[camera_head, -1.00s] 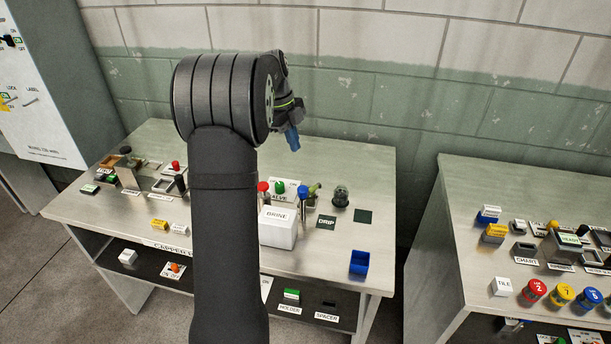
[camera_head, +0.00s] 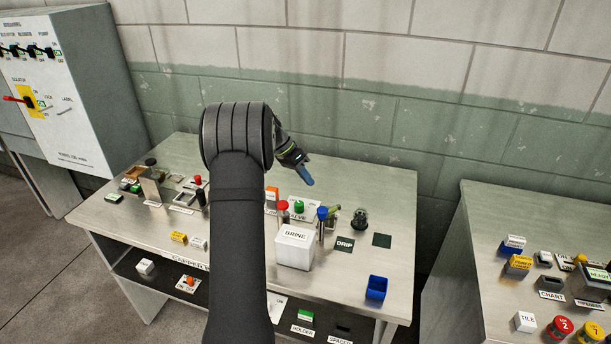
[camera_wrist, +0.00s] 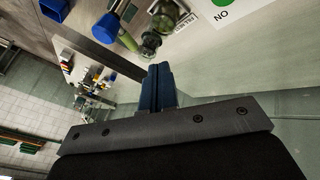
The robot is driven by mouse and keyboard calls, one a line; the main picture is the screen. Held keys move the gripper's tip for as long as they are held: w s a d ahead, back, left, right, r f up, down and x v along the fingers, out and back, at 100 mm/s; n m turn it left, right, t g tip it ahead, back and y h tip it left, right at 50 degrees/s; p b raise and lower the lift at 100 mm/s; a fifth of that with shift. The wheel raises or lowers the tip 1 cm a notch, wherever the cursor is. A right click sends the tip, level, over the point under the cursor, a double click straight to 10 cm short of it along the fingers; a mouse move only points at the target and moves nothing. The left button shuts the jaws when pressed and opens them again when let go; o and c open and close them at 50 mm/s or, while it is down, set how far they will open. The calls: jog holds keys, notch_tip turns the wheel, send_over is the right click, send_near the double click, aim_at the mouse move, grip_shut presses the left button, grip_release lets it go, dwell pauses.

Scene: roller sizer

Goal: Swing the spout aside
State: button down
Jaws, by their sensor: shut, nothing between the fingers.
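A green spout-like piece (camera_head: 333,211) angles up beside a blue-topped post (camera_head: 322,225) on the left bench, right of the valve sign. A dark glassy round piece (camera_head: 360,218) stands to its right. In the wrist view the green piece (camera_wrist: 127,40) and the glassy piece (camera_wrist: 151,43) show just beyond the fingertips. I cannot tell how the spout is joined to its mount. My gripper (camera_head: 307,177) has blue fingers pressed together and empty. It hangs above and behind these pieces, apart from them in the head view. The fingers also show in the wrist view (camera_wrist: 158,72).
A blue bin (camera_head: 376,288) sits at the front right. A block wall (camera_head: 400,90) rises behind the bench.

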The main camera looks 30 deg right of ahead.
aim_at(336, 207)
jog(key=shift+s+d+f, duration=0.6)
jog(key=shift+s+f, duration=0.35)
jog(key=shift+s+d+f, duration=0.6)
jog(key=shift+s+f, duration=0.35)
jog(key=shift+s, duration=0.05)
jog(key=shift+s+d+f, duration=0.6)
jog(key=shift+s+f, duration=0.35)
jog(key=shift+s+d+m+g+y, duration=0.2)
jog(key=shift+d+m+g+y, duration=0.1)
jog(key=shift+m, duration=0.3)
jog(key=m+y, duration=0.1)
jog(key=m, duration=0.1)
jog(key=s+d+m+g+y, duration=0.1)
jog(key=m, duration=0.1)
jog(key=s+m, duration=0.1)
jog(key=m, duration=0.1)
jog(key=shift+s+d+g+y, duration=0.15)
jog(key=shift+s+g+y, duration=0.1)
jog(key=shift+g+y, duration=0.15)
jog(key=shift+s+m, duration=0.3)
jog(key=shift+s, duration=0.85)
